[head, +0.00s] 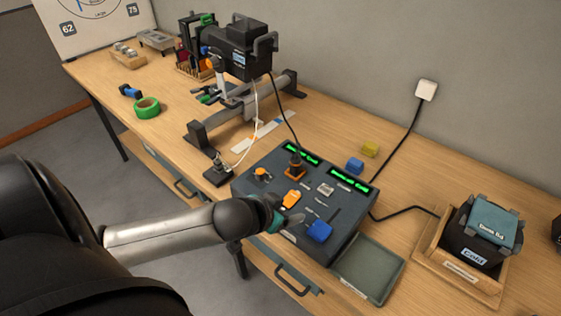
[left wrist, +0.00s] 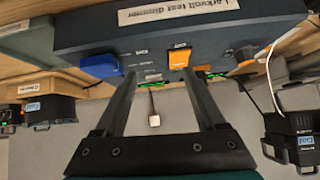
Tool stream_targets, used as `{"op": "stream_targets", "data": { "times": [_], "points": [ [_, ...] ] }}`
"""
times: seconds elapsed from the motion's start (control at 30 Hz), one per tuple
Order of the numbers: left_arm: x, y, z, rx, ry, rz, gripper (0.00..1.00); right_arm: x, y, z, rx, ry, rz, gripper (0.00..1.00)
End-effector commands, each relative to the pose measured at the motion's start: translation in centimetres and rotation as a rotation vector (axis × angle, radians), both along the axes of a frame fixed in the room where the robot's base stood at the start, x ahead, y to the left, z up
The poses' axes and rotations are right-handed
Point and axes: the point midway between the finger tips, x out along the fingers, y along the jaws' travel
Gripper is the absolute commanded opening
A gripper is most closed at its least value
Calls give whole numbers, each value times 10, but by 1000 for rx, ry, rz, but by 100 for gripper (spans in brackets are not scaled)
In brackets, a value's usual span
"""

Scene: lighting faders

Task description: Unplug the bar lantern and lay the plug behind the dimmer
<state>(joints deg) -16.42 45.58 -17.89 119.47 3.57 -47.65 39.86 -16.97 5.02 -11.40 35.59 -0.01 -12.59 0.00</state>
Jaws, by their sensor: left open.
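The bar lantern (head: 238,50), a black lamp, is mounted on a grey bar stand at the back of the table. Its black cable runs down to an orange and black plug (head: 295,166), which stands upright in the top of the grey dimmer (head: 262,196). My left gripper (head: 287,220) is open and empty at the dimmer's front edge, near an orange fader cap (head: 292,199) and a blue one (head: 319,231). In the left wrist view, the open fingers (left wrist: 160,75) point at the dimmer's front, with the orange cap (left wrist: 180,59) near the right finger. My right gripper is not in view.
A second lantern (head: 480,240) sits in a wooden tray at right. A shallow green-grey tray (head: 367,270) is beside the dimmer. A white cable hangs at the stand.

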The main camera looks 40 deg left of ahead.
Motion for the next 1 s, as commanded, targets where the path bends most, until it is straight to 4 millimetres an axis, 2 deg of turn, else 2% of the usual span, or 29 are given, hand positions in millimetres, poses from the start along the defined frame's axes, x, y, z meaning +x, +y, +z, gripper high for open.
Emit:
{"op": "stream_targets", "data": {
  "times": [0.03, 0.2, 0.4, 0.63, 1.0],
  "points": [
    [10, 13, 5, 4, -26, -2, 72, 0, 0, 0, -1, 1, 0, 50],
    [39, 48, 25, -32, -103, -4, 72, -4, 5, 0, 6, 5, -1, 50],
    [57, 75, 44, -70, -151, -4, 72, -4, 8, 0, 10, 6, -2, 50],
    [66, 79, 41, -82, -160, -2, 72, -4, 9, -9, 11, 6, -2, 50],
    [101, 76, 16, -79, -162, -2, 72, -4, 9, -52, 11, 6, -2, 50]
  ]
}}
